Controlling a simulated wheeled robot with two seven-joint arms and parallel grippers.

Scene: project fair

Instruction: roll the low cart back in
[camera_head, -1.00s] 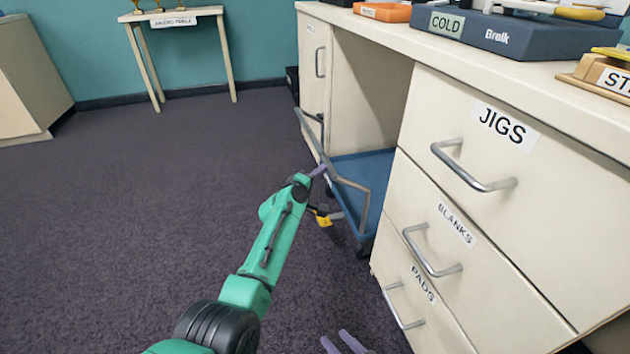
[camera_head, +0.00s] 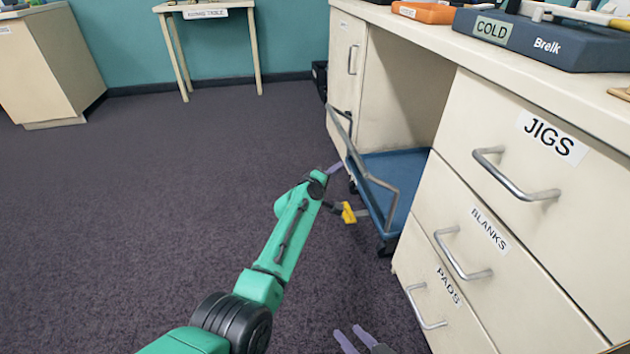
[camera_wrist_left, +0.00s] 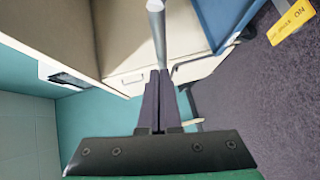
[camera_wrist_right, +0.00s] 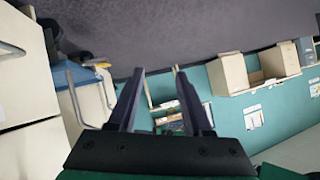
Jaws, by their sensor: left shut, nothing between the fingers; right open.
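The low cart has a blue deck (camera_head: 400,170) and a grey tube handle (camera_head: 372,180). It stands in the desk's knee space, between a cupboard and a drawer stack, with its handle end at the opening. My left gripper (camera_head: 336,168) is shut and empty beside the handle. In the left wrist view its shut fingers (camera_wrist_left: 157,75) line up with a grey bar (camera_wrist_left: 157,30); I cannot tell if they touch. A yellow tag (camera_head: 348,213) on a dark lever sits low at the cart's near side. My right gripper (camera_head: 350,342) is open and empty, low before the drawers.
The drawer stack (camera_head: 470,220) with protruding handles stands right of the cart. The cupboard (camera_head: 346,75) is on its far side. Trays, including a blue one (camera_head: 540,40), lie on the desktop. A small table (camera_head: 207,10) stands at the back wall. The carpet (camera_head: 150,200) at left is clear.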

